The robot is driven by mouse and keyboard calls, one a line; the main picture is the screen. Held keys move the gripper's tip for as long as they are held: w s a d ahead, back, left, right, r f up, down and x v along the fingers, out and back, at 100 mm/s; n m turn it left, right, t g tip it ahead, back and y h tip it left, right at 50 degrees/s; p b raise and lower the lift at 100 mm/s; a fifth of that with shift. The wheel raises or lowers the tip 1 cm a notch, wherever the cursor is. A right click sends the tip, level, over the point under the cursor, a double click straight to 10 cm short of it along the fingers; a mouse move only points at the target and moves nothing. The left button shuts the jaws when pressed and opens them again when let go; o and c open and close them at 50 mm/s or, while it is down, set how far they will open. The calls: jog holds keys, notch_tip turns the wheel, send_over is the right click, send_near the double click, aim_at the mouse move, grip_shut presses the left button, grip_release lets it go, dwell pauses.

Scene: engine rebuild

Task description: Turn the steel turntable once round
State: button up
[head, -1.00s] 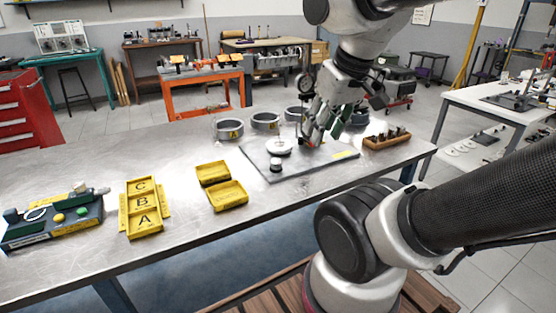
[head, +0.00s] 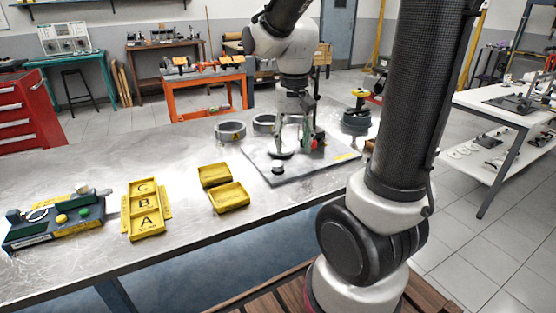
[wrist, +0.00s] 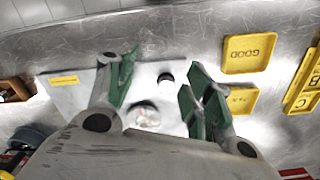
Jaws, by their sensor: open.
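The steel turntable (head: 279,153) is a small pale disc on a flat grey plate (head: 312,173) on the bench; my gripper partly hides it in the head view. In the wrist view the turntable (wrist: 143,115) shows as a bright round shape between and behind my fingers, its edge blurred. My gripper (head: 298,149) is open, pointing down over the plate, with its green-padded fingers apart. It also shows in the wrist view (wrist: 160,78). Nothing is seen held. I cannot tell whether a finger touches the disc.
A small black-and-white cylinder (head: 278,168) stands on the plate near the turntable. Yellow trays (head: 229,197) and a lettered A-B-C tray (head: 146,226) lie to the left. Grey rings (head: 230,131) stand behind. The bench between the trays and its front edge is clear.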

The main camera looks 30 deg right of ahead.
aim_at(278, 163)
jog(key=w+m, duration=0.2)
jog(key=w+f+m, duration=0.1)
jog(key=w+m, duration=0.1)
jog(key=m, duration=0.1)
jog(key=w+m, duration=0.2)
jog(key=shift+w+a+f+m, duration=0.1)
jog(key=shift+w+f+m, duration=0.1)
jog(key=shift+f+m, duration=0.15)
jog(key=shift+w+r+m, duration=0.25)
jog(key=shift+m, duration=0.6)
jog(key=shift+f+m, duration=0.1)
jog(key=shift+m, duration=0.9)
notch_tip(278, 163, down, 8)
jog(key=shift+r, duration=0.15)
jog(key=c, duration=1)
